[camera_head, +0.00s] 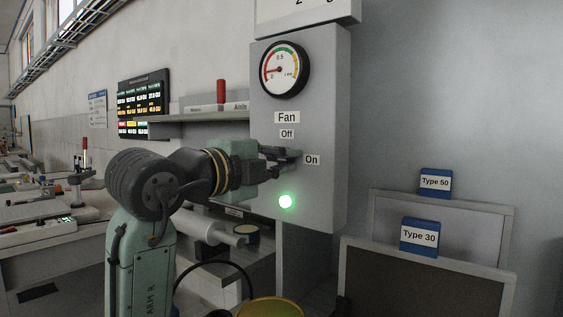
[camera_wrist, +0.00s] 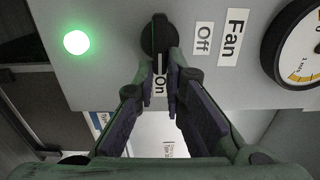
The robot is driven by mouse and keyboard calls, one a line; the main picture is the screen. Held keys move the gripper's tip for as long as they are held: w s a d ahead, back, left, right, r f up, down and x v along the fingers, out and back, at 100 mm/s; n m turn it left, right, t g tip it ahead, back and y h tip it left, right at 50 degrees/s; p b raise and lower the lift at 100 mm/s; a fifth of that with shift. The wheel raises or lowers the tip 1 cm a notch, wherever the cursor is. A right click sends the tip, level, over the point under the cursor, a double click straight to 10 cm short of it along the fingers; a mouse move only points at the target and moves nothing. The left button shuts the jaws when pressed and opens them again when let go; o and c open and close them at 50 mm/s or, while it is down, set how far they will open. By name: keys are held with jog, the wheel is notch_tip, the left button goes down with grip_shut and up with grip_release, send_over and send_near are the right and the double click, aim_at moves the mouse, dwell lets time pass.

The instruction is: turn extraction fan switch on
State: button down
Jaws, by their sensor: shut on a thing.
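The fan switch (camera_wrist: 157,34) is a black rotary knob with a pale pointer, on the front of a grey panel box (camera_head: 332,120). In the wrist view the pointer lies toward the "On" label (camera_wrist: 160,84), away from the "Off" label (camera_wrist: 203,38). My gripper (camera_wrist: 162,60) is shut on the lower part of the knob, one fingertip on each side. In the head view my gripper (camera_head: 292,157) reaches the panel beside the "On" label (camera_head: 312,160), and the fingers mostly hide the knob. A round green light (camera_head: 286,201) glows below; it also shows in the wrist view (camera_wrist: 77,42).
A pressure gauge (camera_head: 285,69) sits above the "Fan" label (camera_head: 287,118). Framed screens with blue "Type 50" (camera_head: 435,183) and "Type 30" (camera_head: 419,237) tags stand at the lower right. A shelf (camera_head: 200,117) and workbench are left of the panel.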

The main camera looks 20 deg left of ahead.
jog(key=shift+f, duration=0.1)
jog(key=c, duration=1.7)
grip_release()
jog(key=shift+o, duration=0.2)
jog(key=v, duration=1.2)
